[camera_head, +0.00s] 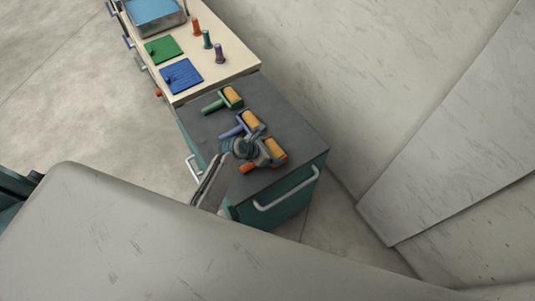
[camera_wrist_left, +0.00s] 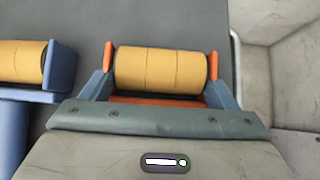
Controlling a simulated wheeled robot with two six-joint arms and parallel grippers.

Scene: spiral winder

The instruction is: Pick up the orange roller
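The orange roller (camera_head: 275,149) lies on the dark top of the teal cabinet, nearest its front edge. It has a yellow cylinder and an orange frame; its orange handle end (camera_head: 248,168) shows beside my gripper. My left gripper (camera_head: 264,152) is low over this roller. In the left wrist view the yellow cylinder of the orange roller (camera_wrist_left: 160,70) sits between the two spread grey-blue fingers (camera_wrist_left: 160,92), one beside each orange frame end. I cannot tell whether they touch it. My right gripper is not in view.
A blue roller (camera_head: 249,122) lies close beside, and a green roller (camera_head: 229,98) lies farther back; the blue one also shows in the left wrist view (camera_wrist_left: 22,62). Beyond is a wooden counter (camera_head: 222,75) with blue and green mats, several small upright pieces and a tray. A wall stands right.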

